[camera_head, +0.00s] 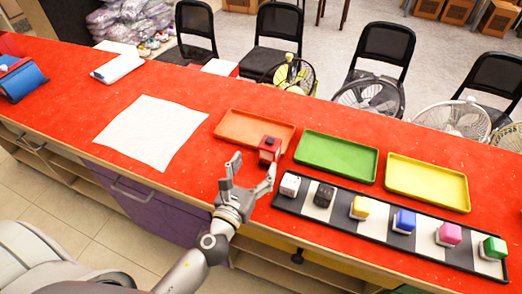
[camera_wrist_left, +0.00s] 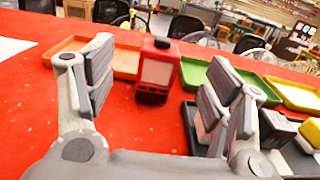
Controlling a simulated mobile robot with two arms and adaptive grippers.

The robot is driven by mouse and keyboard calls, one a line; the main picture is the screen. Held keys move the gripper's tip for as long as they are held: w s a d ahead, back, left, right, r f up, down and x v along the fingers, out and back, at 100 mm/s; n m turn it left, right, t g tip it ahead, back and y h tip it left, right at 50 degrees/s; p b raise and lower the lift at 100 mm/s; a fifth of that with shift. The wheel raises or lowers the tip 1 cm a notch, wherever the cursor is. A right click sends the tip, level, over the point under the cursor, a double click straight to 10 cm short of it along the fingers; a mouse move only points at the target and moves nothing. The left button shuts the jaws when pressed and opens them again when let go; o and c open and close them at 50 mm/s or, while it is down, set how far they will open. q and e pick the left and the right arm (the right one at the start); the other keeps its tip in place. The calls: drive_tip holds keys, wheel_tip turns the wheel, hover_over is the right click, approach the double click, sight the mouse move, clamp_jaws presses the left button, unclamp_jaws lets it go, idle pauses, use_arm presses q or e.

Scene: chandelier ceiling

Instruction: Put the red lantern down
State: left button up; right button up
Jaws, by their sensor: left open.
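The red lantern (camera_head: 269,150) stands upright on the red counter, at the front right edge of the orange tray; I cannot tell whether it touches the tray. In the left wrist view the lantern (camera_wrist_left: 157,68) stands beyond and between the spread fingers. My left gripper (camera_head: 250,176) is open and empty, just in front of the lantern. It also shows in the left wrist view (camera_wrist_left: 155,85), with a finger on each side and a gap before the lantern. My right gripper is not in view.
An orange tray (camera_head: 228,120), a green tray (camera_head: 312,163) and a yellow tray (camera_head: 400,189) lie in a row. A white sheet (camera_head: 180,112) lies left. Chairs and fans stand behind the counter.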

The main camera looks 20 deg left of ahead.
sight(266, 149)
use_arm(q)
drive_tip(key=w+p, duration=0.1)
drive_tip(key=w, duration=0.3)
drive_tip(key=shift+w+d, duration=0.1)
drive_tip(key=shift+w, duration=0.05)
drive_tip(key=shift+w+d+f, duration=0.1)
drive_tip(key=shift+w+f, duration=0.1)
drive_tip(key=shift+w, duration=0.9)
drive_tip(key=shift+w+d+f, duration=0.1)
drive_tip(key=shift+w+f, duration=0.05)
drive_tip(key=shift+w, duration=0.9)
drive_tip(key=shift+w+d+f, duration=0.1)
drive_tip(key=shift+w+f, duration=0.1)
drive_tip(key=shift+w, duration=0.9)
drive_tip(key=shift+r, duration=0.1)
clamp_jaws()
